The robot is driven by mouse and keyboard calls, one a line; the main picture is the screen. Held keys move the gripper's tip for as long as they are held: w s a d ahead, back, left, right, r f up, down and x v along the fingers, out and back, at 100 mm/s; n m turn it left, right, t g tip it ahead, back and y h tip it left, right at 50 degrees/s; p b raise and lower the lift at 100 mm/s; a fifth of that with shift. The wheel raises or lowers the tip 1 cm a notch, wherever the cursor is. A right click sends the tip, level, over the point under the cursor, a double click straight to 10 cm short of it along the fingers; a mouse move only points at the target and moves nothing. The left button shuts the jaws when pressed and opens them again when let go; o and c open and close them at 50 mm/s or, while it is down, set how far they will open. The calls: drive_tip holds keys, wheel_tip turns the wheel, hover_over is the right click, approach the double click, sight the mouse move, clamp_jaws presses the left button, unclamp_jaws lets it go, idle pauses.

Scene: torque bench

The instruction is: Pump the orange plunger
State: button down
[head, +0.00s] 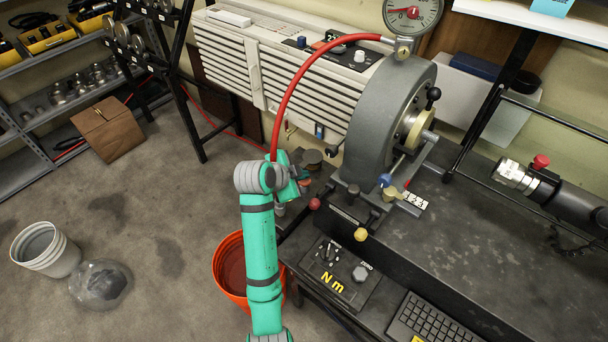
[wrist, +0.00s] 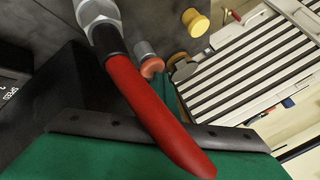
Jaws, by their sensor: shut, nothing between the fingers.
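A small orange piece with a grey cap, which may be the orange plunger (wrist: 151,68), shows in the wrist view behind the red hose. I cannot tell how far it is pressed. In the head view I cannot make it out; my arm's end covers that spot. My gripper (head: 300,182) is at the left end of the bench, beside the grey round machine. It is shut and empty. The fingertips are not clear in either view, and I cannot tell whether they touch anything.
The red hose (head: 300,75) arches from the gauge (head: 412,14) down to my gripper and crosses close in the wrist view (wrist: 150,110). The grey round machine (head: 375,120) stands to the right. An orange bucket (head: 228,262) is on the floor behind my arm.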

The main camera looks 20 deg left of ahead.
sight(302, 182)
drive_tip(key=shift+r, duration=1.6)
wheel_tip(302, 182, up, 5)
idle(0.8)
